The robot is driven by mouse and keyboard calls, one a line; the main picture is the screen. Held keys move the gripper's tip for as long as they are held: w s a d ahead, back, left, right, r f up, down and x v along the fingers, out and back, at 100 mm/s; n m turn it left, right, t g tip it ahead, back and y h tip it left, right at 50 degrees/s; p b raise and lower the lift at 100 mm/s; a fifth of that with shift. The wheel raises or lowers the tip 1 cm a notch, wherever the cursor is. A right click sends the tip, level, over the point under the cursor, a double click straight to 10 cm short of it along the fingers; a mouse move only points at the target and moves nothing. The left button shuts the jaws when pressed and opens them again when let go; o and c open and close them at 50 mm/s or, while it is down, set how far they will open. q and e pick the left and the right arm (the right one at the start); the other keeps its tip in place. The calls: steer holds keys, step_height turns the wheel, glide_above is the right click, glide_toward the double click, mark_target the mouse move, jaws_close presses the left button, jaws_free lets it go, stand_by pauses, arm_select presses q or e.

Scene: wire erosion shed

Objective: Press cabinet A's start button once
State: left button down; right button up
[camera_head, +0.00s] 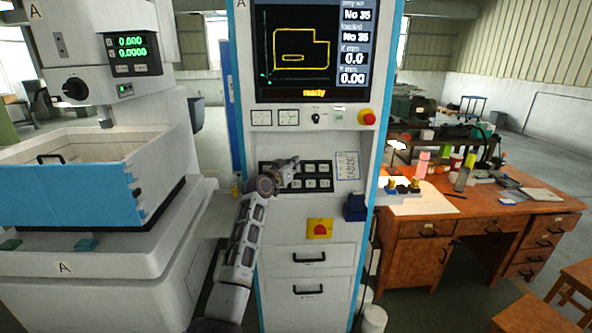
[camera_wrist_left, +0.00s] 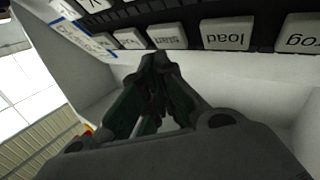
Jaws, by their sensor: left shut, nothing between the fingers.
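Cabinet A (camera_head: 290,215) stands in the middle of the head view, pale with blue edges. Its screen (camera_head: 295,50) reads "ready" at the bottom. A dark key panel (camera_head: 322,184) with pale keys sits below the screen. In the left wrist view the start button (camera_wrist_left: 167,37) is a pale key, its label upside down, beside the load key (camera_wrist_left: 228,34). My left gripper (camera_head: 294,162) is shut and empty at the panel, hiding some keys in the head view. In the wrist view its fingertips (camera_wrist_left: 158,62) are just short of the start button; contact cannot be told.
A red emergency knob (camera_head: 367,118) sits on the cabinet, and a red button on a yellow plate (camera_head: 320,229) is below the keys. A white machine with a blue-fronted tank (camera_head: 70,190) stands left. A cluttered wooden desk (camera_head: 480,225) stands right.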

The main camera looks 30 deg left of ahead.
arm_select(q)
steer(key=shift+w+a+f, duration=0.1)
stand_by(0.6)
steer(key=shift+w+a+f+b, duration=0.1)
steer(key=shift+w+f+b, duration=0.1)
steer(key=shift+b, duration=0.15)
steer(key=shift+w+a+f+b, duration=0.15)
steer(key=shift+w+f+b, duration=0.05)
steer(key=shift+w+b, duration=0.1)
stand_by(1.2)
steer(key=shift+s+r, duration=0.15)
steer(key=shift+s+d+r+p, duration=0.35)
steer(key=shift+s+p, duration=0.1)
steer(key=shift+p, duration=0.3)
stand_by(0.3)
steer(key=shift+s+d+r+p, duration=0.55)
steer(key=shift+s+r+p, duration=0.3)
steer(key=shift+p, duration=0.25)
steer(key=shift+s+d+r+p, duration=0.5)
steer(key=shift+s+r+p, duration=0.15)
steer(key=shift+s+p, duration=0.35)
steer(key=shift+w, duration=0.1)
